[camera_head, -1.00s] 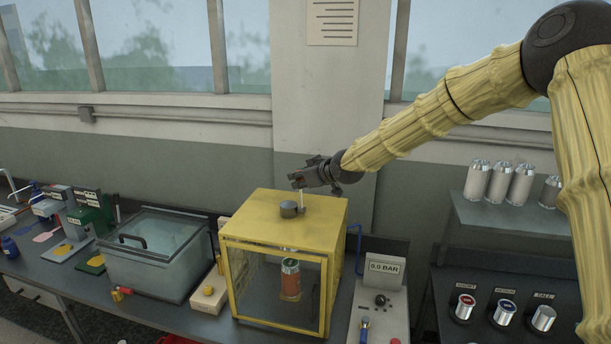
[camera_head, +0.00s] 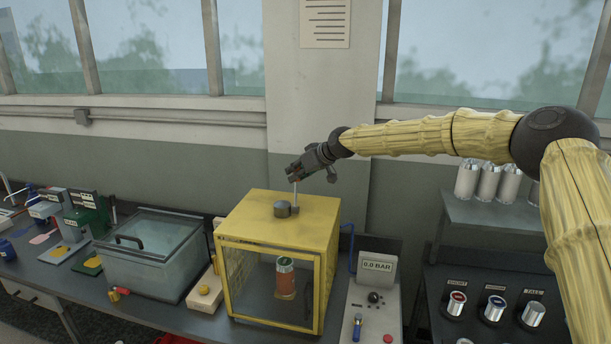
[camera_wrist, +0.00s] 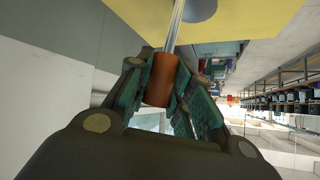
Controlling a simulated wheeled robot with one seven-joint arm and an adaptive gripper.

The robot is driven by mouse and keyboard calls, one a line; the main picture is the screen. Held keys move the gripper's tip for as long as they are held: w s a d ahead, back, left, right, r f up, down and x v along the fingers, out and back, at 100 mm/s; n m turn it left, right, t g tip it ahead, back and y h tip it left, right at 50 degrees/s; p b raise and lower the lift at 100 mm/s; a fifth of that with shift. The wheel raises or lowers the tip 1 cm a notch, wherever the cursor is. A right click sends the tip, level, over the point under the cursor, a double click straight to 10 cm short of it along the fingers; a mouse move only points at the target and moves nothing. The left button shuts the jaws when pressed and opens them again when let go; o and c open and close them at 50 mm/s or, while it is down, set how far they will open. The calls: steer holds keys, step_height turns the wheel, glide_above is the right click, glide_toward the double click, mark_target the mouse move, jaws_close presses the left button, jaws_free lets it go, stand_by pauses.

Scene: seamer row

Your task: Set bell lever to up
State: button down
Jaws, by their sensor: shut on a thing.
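The yellow bell box (camera_head: 315,215) with clear windows stands on the bench. A round grey hub (camera_head: 283,209) sits on its top, and beside it the thin metal bell lever (camera_head: 295,197) stands close to upright. My gripper (camera_head: 293,176) is at the lever's upper end, above the box. In the wrist view, my gripper (camera_wrist: 162,88) is shut on the lever's orange-brown handle (camera_wrist: 160,79), with the metal rod (camera_wrist: 175,32) running from it towards the yellow top (camera_wrist: 250,22). A can (camera_head: 285,279) with a green top stands inside the box.
A glass-lidded tank (camera_head: 150,255) stands left of the box. A control panel with a "0.0 BAR" display (camera_head: 378,265) is to the right. The wall (camera_head: 325,160) is behind my gripper.

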steer(key=shift+w+r, duration=0.1)
steer(key=shift+r, duration=0.05)
stand_by(0.4)
steer(key=c, duration=1.5)
jaws_free()
steer(key=shift+o, duration=1.2)
steer(key=shift+w, duration=0.1)
steer(key=shift+d, duration=0.15)
steer(key=v, duration=1.2)
